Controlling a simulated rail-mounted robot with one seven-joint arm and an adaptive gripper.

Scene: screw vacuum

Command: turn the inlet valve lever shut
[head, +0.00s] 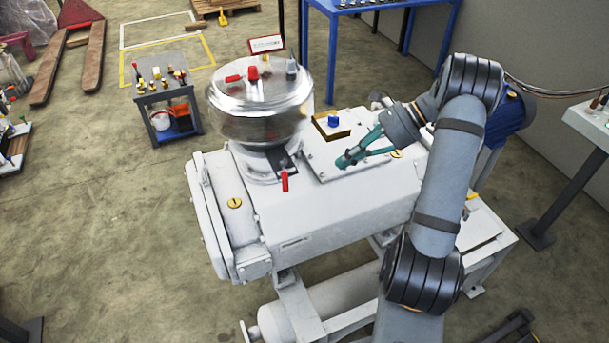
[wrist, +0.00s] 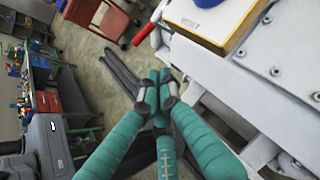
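The inlet valve lever is a red-handled lever (head: 285,181) that hangs from the dark valve part below the round silver vessel (head: 262,100) on the white pump (head: 330,205). In the wrist view a red handle (wrist: 145,33) shows past the fingertips, beside the white pump housing; it looks like the same lever. My gripper (head: 343,161) has teal fingers and is over the pump's top, to the right of the lever and apart from it. In the wrist view its fingertips (wrist: 158,82) are drawn together with nothing between them.
Red and dark fittings (head: 254,70) stand on the vessel's lid. A small tool table (head: 165,105) stands on the floor at left. The floor in front of the pump is clear.

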